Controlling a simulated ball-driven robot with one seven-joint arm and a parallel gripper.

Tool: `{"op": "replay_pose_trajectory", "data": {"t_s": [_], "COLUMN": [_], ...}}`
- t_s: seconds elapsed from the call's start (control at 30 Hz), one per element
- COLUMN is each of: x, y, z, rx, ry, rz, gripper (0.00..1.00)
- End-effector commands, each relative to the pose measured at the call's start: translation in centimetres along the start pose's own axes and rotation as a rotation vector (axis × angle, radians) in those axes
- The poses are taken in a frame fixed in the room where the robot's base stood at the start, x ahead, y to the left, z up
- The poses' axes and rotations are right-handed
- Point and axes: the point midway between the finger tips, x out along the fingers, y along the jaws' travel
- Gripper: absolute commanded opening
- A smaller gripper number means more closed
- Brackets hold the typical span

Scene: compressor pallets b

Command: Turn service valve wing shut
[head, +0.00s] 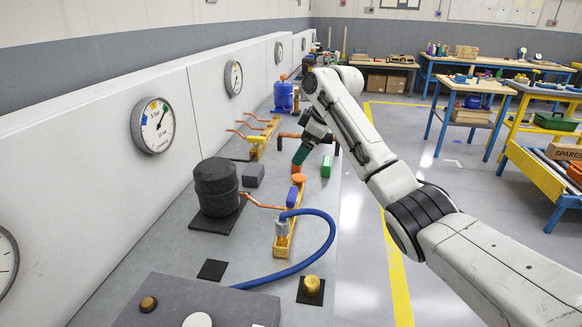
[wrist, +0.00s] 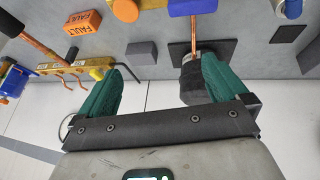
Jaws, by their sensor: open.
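A brass valve block (head: 283,243) lies on the bench, with a blue wing (head: 292,196) and an orange wing (head: 299,178) at its far end. A copper pipe joins it to a black compressor (head: 215,188). The blue wing shows at the top edge of the wrist view (wrist: 186,7). A second brass block farther back carries a yellow wing (head: 256,138). The frames do not show which wing is the service valve's. My gripper (wrist: 163,70) is open and empty, its green fingers apart above the bench. In the head view my gripper (head: 301,153) is just beyond the orange wing.
A blue hose (head: 325,240) curves from the near valve block. A grey block (head: 253,175) stands beside the compressor, and a green block (head: 326,166) near the bench edge. An orange FAULT block (wrist: 83,22) shows in the wrist view. Gauges line the left wall. The aisle floor is clear.

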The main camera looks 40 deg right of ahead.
Motion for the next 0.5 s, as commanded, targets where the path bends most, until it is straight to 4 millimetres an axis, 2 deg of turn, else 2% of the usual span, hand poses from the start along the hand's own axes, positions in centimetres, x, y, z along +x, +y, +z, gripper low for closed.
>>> {"op": "replay_pose_trajectory", "data": {"t_s": [0.1,0.17,0.37,0.5], "x": [0.8,1.0,2.5,4.8], "y": [-2.5,-3.2,-4.0,-4.5], "z": [2.4,3.0,3.5,3.6], "rx": [0.018,0.02,0.02,0.021], "ry": [-0.041,-0.051,-0.059,-0.061], "rz": [-0.146,-0.185,-0.213,-0.213], "gripper": [1.0,1.0,1.0,1.0]}}
